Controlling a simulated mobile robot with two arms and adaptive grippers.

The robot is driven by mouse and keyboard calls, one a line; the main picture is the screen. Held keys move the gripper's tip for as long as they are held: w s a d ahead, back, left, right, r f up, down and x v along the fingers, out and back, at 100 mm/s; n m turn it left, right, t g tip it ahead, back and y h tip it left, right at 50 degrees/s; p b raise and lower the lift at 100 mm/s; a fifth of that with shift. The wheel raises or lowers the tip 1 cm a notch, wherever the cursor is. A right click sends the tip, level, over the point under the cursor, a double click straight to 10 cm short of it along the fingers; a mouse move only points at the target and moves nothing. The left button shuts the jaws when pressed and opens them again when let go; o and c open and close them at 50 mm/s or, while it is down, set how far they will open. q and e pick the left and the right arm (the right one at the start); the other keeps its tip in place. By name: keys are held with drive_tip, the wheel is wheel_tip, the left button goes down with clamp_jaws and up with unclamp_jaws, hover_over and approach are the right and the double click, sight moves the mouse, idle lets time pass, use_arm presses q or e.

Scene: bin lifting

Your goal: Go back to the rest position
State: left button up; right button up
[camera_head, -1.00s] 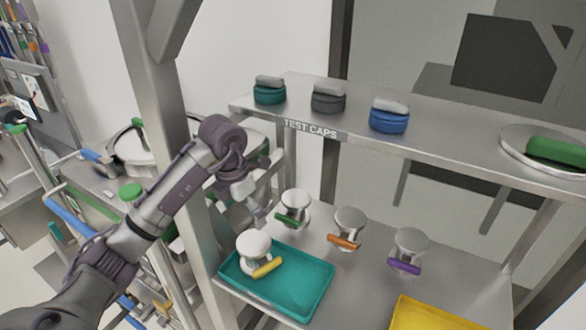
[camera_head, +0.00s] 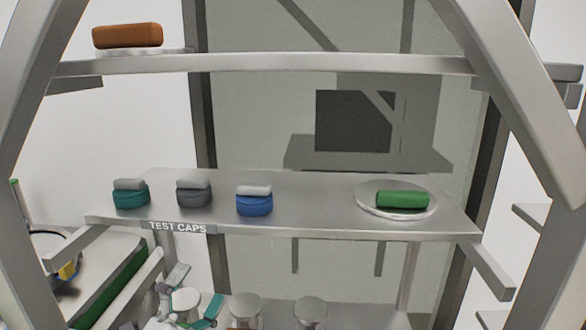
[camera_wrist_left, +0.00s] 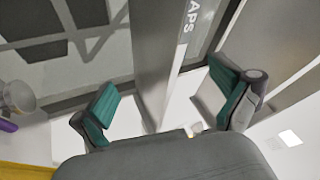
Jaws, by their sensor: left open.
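My left gripper (camera_head: 188,308) shows at the bottom of the head view, below the shelf labelled TEST CAPS. Its teal-padded fingers are spread. A pale round-topped piece (camera_head: 186,299) shows between or behind them; I cannot tell whether they touch it. In the left wrist view the same gripper (camera_wrist_left: 165,92) is open with nothing held between its fingers. The shelf's metal edge (camera_wrist_left: 158,60), with part of its label, lies beyond them. The right gripper is not in view.
The shelf (camera_head: 320,205) carries a teal cap (camera_head: 131,196), a grey cap (camera_head: 194,194), a blue cap (camera_head: 254,203) and a green-handled disc (camera_head: 402,201). An upper shelf (camera_head: 300,65) holds a brown-handled piece (camera_head: 127,37). Round-topped pieces (camera_head: 246,308) stand below. Slanted rack posts flank the view.

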use_arm(q)
drive_tip(key=s+a+f+n+g+y, duration=0.35)
drive_tip(key=a+f+n+y, duration=0.2)
drive_tip(key=f+n, duration=0.3)
drive_tip(key=s+a+f+n+g+y, duration=0.35)
drive_tip(key=f+n+y, duration=0.4)
drive_tip(key=f, duration=0.25)
drive_tip(key=s+d+f+n+g+h, duration=0.1)
drive_tip(key=s+d+f+g+h, duration=0.1)
drive_tip(key=s+f+g, duration=0.55)
drive_tip(key=s+d+f+n+g+h, duration=0.1)
drive_tip(key=s+d+f+g, duration=0.3)
drive_tip(key=s, duration=0.7)
wheel_tip(320, 180, down, 30)
drive_tip(key=s+a+b, duration=0.1)
drive_tip(key=s+a, duration=0.1)
drive_tip(key=s+a+f+g, duration=0.1)
drive_tip(key=s+a+f, duration=0.2)
drive_tip(key=s+f, duration=1.1)
drive_tip(key=shift+s+f+b, duration=0.3)
drive_tip(key=shift+s+b, duration=0.1)
drive_tip(key=shift+s, duration=0.25)
